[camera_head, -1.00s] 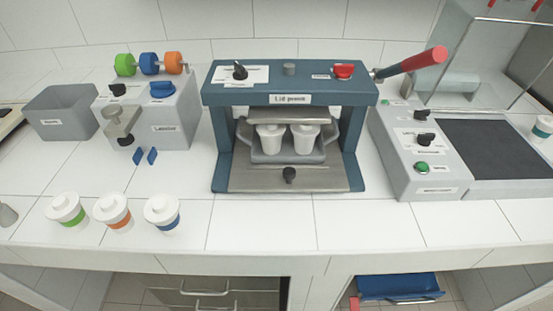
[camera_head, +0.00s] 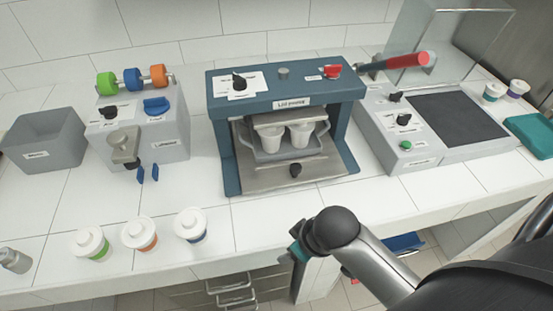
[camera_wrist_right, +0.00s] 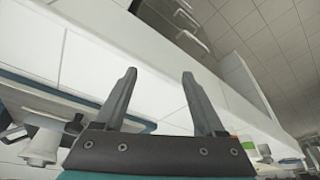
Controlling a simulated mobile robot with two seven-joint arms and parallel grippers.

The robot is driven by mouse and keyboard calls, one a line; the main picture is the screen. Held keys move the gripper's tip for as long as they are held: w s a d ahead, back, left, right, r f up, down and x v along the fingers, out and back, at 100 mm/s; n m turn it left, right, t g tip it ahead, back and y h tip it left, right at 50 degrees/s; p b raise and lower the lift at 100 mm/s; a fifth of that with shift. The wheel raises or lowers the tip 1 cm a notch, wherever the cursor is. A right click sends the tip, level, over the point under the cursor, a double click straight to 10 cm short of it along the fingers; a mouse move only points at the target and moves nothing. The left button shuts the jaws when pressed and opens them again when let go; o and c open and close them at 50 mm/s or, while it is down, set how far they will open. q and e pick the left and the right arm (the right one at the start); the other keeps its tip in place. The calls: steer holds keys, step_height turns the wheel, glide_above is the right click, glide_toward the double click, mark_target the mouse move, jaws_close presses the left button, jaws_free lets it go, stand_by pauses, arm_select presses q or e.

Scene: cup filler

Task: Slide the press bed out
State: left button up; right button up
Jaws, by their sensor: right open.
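The lid press (camera_head: 290,92) is a blue frame on the white counter. Its press bed (camera_head: 262,180) is a grey metal plate inside the frame, with a black knob (camera_head: 296,170) near its front edge. A grey tray (camera_head: 262,154) on the bed holds two white cups (camera_head: 301,135) under the press plate. My right gripper (camera_head: 297,250) is below and in front of the knob, near the counter's front edge, apart from it. In the right wrist view my right gripper (camera_wrist_right: 159,72) is open, with nothing between its fingers. My left gripper is not in view.
Several lidded cups (camera_head: 140,235) stand on the counter at front left. A labelled grey machine (camera_head: 160,145) and a grey bin (camera_head: 50,150) are at left. A control panel (camera_head: 400,135) and a dark pad (camera_head: 455,120) are at right. The counter before the press is clear.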

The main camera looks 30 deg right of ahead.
steer(key=shift+n+y, duration=0.3)
steer(key=shift+n, duration=0.4)
steer(key=w+r, duration=0.1)
steer(key=w+d+r, duration=0.1)
steer(key=w, duration=0.1)
steer(key=shift+w+r, duration=0.25)
steer(key=shift+w, duration=0.05)
steer(key=w+d+r+n, duration=0.1)
steer(key=w+d+r, duration=0.3)
steer(key=w+d, duration=0.1)
glide_toward(296, 167)
arm_select(q)
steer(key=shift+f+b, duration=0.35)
steer(key=shift+b, duration=0.25)
arm_select(e)
steer(key=shift+y, duration=0.3)
steer(key=x, duration=0.8)
steer(key=shift+w+d+f, duration=0.15)
steer(key=shift+d+f, duration=0.1)
steer(key=shift+f, duration=0.15)
steer(key=shift+c, duration=0.4)
jaws_close()
